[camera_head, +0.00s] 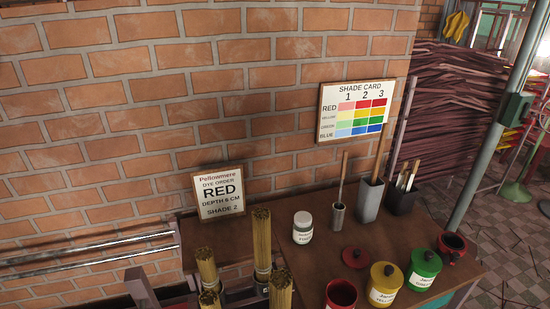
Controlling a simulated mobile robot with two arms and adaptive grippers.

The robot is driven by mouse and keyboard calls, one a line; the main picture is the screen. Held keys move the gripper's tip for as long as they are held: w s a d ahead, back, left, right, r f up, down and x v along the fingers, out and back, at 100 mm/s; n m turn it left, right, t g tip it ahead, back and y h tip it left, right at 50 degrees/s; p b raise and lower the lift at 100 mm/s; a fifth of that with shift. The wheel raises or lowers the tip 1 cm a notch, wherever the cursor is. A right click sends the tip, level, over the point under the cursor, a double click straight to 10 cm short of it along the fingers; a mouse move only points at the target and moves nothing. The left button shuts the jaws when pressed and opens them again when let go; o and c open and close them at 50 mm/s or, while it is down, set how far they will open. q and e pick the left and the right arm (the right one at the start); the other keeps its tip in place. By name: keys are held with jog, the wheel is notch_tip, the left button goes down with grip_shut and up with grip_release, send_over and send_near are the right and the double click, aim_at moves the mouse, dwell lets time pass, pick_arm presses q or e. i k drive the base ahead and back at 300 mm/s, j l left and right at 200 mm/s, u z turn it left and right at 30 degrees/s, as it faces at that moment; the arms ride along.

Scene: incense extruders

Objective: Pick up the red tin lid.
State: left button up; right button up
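A dark red lid (355,259) with a small knob lies flat on the brown table (322,258), just behind an open red tin (341,295). The red tin is cut off by the bottom edge of the picture, and its inside looks dark red. Neither of my grippers is in view.
Bundles of yellow sticks (262,240) stand further left.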

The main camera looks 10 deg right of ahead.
aim_at(356, 258)
jog(key=z, duration=0.9)
